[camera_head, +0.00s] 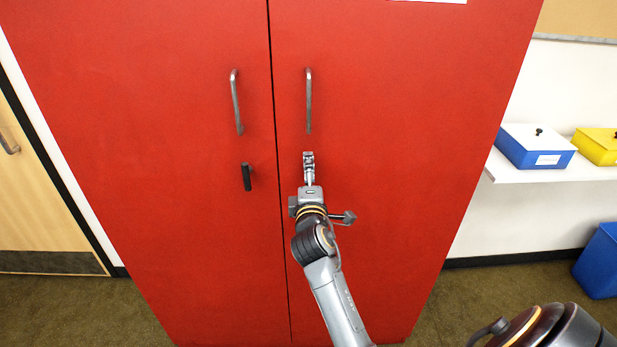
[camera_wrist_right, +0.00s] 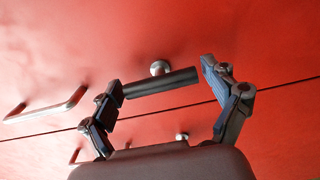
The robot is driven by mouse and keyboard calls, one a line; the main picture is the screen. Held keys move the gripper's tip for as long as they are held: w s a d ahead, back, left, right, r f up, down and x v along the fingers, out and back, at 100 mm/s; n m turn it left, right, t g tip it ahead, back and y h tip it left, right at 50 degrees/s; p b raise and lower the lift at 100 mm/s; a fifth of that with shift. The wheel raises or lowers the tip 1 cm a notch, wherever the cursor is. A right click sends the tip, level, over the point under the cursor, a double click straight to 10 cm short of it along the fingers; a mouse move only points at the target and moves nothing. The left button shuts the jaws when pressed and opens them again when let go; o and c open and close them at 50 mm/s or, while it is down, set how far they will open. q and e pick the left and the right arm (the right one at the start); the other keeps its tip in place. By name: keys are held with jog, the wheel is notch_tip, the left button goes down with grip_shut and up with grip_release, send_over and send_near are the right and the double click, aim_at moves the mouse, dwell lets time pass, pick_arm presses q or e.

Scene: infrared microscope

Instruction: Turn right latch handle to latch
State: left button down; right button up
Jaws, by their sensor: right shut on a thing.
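The right latch handle (camera_wrist_right: 160,82) is a dark bar on a round silver knob on the right red door (camera_head: 400,120). In the right wrist view it runs roughly along the door seam, so it looks near upright. The left latch handle (camera_head: 247,177) is black and hangs nearly upright on the left door. My left gripper is not in view.
Two silver bar handles, left (camera_head: 236,102) and right (camera_head: 308,101), stand above the latches. A white shelf (camera_head: 560,174) at the right carries a blue box (camera_head: 535,147) and a yellow box (camera_head: 597,147). A blue bin (camera_head: 600,262) stands on the floor.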

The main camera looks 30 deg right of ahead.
dwell(0.5)
jog(key=o, duration=0.9)
jog(key=shift+o, duration=0.2)
jog(key=v, duration=0.7)
jog(key=shift+s+a, duration=0.15)
jog(key=shift+s, duration=0.05)
